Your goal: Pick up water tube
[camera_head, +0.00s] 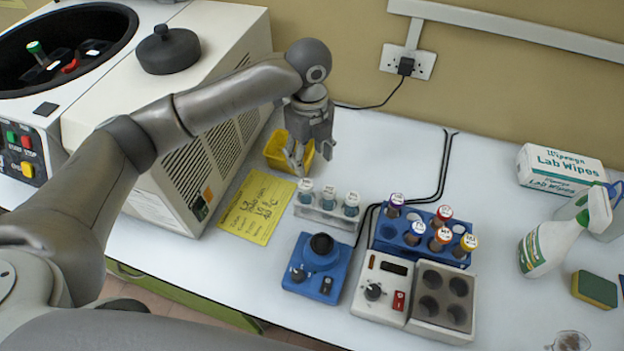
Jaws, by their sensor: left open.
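My left gripper (311,160) is open and points down over the yellow tray, behind the small white rack. Nothing shows between its fingers. The white rack (325,217) holds three white-capped tubes: a left one (305,192), a middle one (328,199) and a right one (351,205). They stand upright with bluish bodies. The blue rack (386,234) to the right holds several tubes with purple, red, orange and blue-white caps. The cap labels are too small to read, so I cannot tell which tube is the water tube. My right gripper is out of view.
The yellow tray (272,153) stands beside the centrifuge (215,45). A yellow note (257,206) lies left of the white rack. In front are a blue mixer (318,268) and a heating block (443,300). A spray bottle (550,243), sponge (594,289) and wipes box (560,168) stand right.

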